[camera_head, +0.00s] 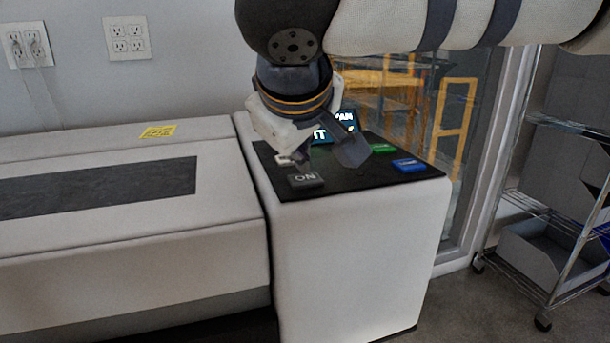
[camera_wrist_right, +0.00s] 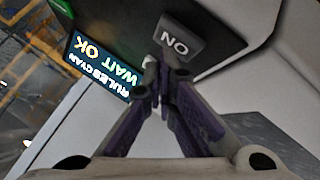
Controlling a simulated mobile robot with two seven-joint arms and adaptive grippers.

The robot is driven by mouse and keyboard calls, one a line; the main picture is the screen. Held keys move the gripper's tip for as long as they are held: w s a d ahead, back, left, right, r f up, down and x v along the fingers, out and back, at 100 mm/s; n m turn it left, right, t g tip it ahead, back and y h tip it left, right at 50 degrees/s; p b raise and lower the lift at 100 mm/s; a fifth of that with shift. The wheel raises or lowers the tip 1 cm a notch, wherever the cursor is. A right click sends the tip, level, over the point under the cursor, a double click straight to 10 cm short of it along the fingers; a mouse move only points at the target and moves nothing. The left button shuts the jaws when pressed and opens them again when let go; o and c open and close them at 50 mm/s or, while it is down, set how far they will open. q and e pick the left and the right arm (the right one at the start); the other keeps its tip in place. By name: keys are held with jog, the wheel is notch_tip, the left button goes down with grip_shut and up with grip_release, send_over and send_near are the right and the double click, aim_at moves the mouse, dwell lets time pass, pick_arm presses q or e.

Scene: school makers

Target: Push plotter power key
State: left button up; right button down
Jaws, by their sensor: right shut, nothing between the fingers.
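The plotter (camera_head: 355,240) is a white cabinet with a long white body to its left and a black control panel on top. The grey power key (camera_head: 306,180), marked ON, sits at the panel's front left corner. It also shows in the right wrist view (camera_wrist_right: 180,42), upside down. My right gripper (camera_head: 302,165) comes down from above, just behind the key. In the right wrist view its closed fingertips (camera_wrist_right: 153,62) are empty and appear at the key's edge; I cannot tell whether they touch it. My left gripper is not in view.
A green key (camera_head: 383,148) and a blue key (camera_head: 409,165) lie on the panel's right side. A lit display (camera_head: 345,120) stands at the panel's back, partly hidden by my gripper. A wire rack (camera_head: 560,210) stands at right.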

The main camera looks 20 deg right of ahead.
aim_at(299, 178)
jog(key=shift+r, duration=0.2)
jog(key=shift+r, duration=2.95)
